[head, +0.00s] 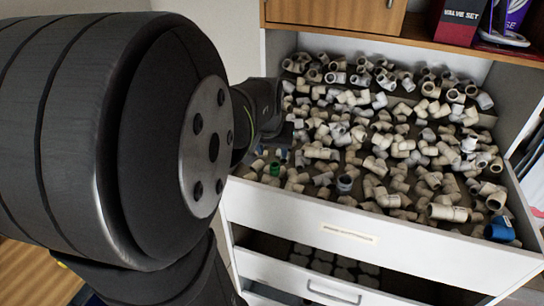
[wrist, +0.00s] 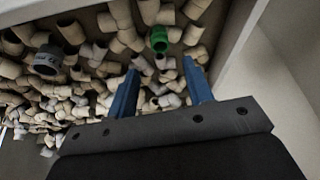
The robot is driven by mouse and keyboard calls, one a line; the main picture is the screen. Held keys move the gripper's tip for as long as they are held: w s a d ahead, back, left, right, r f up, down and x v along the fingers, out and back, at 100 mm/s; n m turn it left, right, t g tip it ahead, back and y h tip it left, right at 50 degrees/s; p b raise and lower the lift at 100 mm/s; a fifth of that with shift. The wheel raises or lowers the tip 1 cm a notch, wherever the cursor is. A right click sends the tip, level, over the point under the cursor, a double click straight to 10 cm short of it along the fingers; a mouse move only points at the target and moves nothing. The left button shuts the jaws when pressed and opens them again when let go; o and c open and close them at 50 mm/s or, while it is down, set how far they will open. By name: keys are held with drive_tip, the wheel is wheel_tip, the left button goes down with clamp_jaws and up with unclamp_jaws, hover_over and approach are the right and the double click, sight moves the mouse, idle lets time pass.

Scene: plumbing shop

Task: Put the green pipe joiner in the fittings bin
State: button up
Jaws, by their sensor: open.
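The green pipe joiner (head: 275,168) lies among pale fittings near the front left of the open drawer in the head view. In the wrist view the green joiner (wrist: 158,40) shows its round open end, just beyond the fingertips and between their lines. My gripper (wrist: 160,67) is open, with its two blue fingers apart and nothing held between them. In the head view my gripper (head: 282,153) is mostly hidden behind my wrist, close above the joiner. I cannot pick out a separate fittings bin for certain.
The white drawer (head: 350,232) is full of beige and grey elbows and tees. A blue fitting (head: 499,231) lies at its front right. A lower drawer (head: 320,287) is partly open. A wooden shelf (head: 400,43) with boxes overhangs the back.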

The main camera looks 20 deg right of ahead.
sight(275, 165)
drive_tip(key=shift+v, duration=1.4)
drive_tip(key=x, duration=1.2)
drive_tip(key=shift+f, duration=0.2)
drive_tip(key=shift+r, duration=1.3)
drive_tip(key=shift+f, duration=0.1)
